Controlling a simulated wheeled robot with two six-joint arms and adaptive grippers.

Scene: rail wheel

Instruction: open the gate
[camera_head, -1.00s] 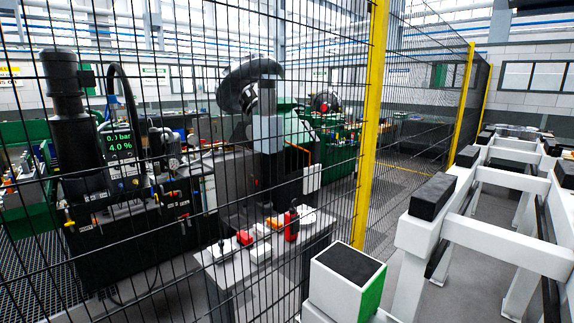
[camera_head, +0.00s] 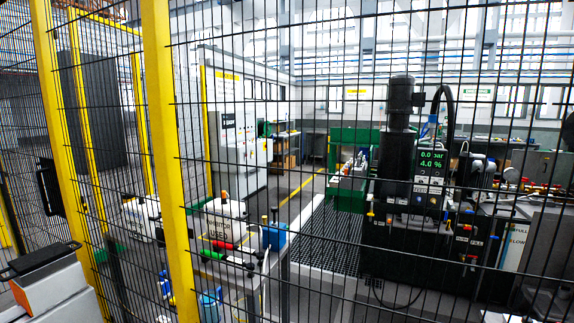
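A black wire mesh fence with yellow posts stands close in front of me. A thick yellow post (camera_head: 168,160) rises left of centre, and a second yellow post (camera_head: 60,150) stands further left. A narrow mesh panel (camera_head: 105,170) fills the space between these two posts. A dark box-like fitting (camera_head: 48,187) is at the left post; I cannot tell whether it is a latch or a handle. I cannot tell which panel is the gate, and no open gap shows.
Behind the mesh are a black pump unit (camera_head: 415,235) with a green-lit display, a grey cabinet (camera_head: 235,145) and a small bench with a white tank (camera_head: 225,220).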

